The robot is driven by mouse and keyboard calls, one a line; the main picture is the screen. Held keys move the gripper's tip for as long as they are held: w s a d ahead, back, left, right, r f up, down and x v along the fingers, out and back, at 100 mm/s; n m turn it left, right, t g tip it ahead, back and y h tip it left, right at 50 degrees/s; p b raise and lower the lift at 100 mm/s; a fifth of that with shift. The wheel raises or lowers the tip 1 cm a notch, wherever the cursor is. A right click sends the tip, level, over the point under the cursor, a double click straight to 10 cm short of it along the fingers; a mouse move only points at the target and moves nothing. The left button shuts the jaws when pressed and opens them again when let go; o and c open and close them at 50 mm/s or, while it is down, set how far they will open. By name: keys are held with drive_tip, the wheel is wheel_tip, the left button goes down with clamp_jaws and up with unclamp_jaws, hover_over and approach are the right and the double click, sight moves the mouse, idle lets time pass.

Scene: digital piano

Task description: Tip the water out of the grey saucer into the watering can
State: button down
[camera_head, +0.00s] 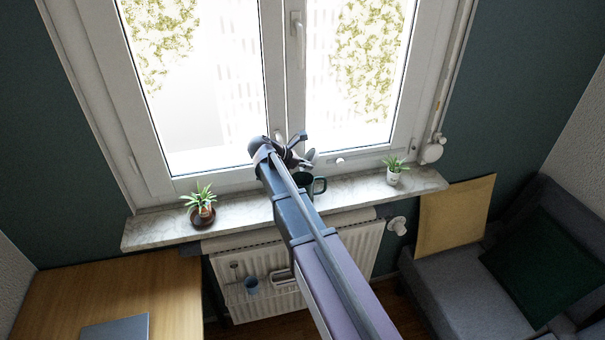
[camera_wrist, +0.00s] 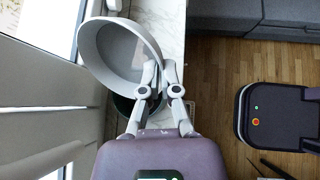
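The grey saucer (camera_wrist: 120,48) fills the upper left of the wrist view, its hollow side visible and its rim tilted. My gripper (camera_wrist: 154,68) is shut on the saucer's near right rim. I cannot tell if water is in it. A dark green vessel with a handle, likely the watering can (camera_head: 319,185), stands on the windowsill, partly behind my arm. A dark rounded part of it (camera_wrist: 124,105) shows below the saucer in the wrist view. In the head view my gripper (camera_head: 300,155) is above the sill near that vessel; the saucer is hard to make out there.
The closed window (camera_head: 282,80) is just behind.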

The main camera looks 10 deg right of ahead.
drive_tip(key=shift+a+h+b, duration=0.15)
drive_tip(key=shift+h+b, duration=0.15)
idle(0.4)
drive_tip(key=shift+r, duration=0.1)
drive_tip(key=d+y+p, duration=0.1)
drive_tip(key=d+f+y+p, duration=0.1)
drive_tip(key=y+p, duration=0.1)
drive_tip(key=shift+s+m+y, duration=0.2)
drive_tip(key=shift+m+y, duration=0.1)
drive_tip(key=shift+a, duration=0.1)
drive_tip(key=shift+t, duration=0.3)
drive_tip(key=s+d+f+m+t+y, duration=0.1)
drive_tip(key=s+d+f+y, duration=0.1)
drive_tip(key=d+y, duration=0.5)
drive_tip(key=shift+d+f+m+t, duration=0.3)
drive_tip(key=shift+d+f, duration=0.15)
drive_tip(key=shift+f, duration=0.25)
idle(0.6)
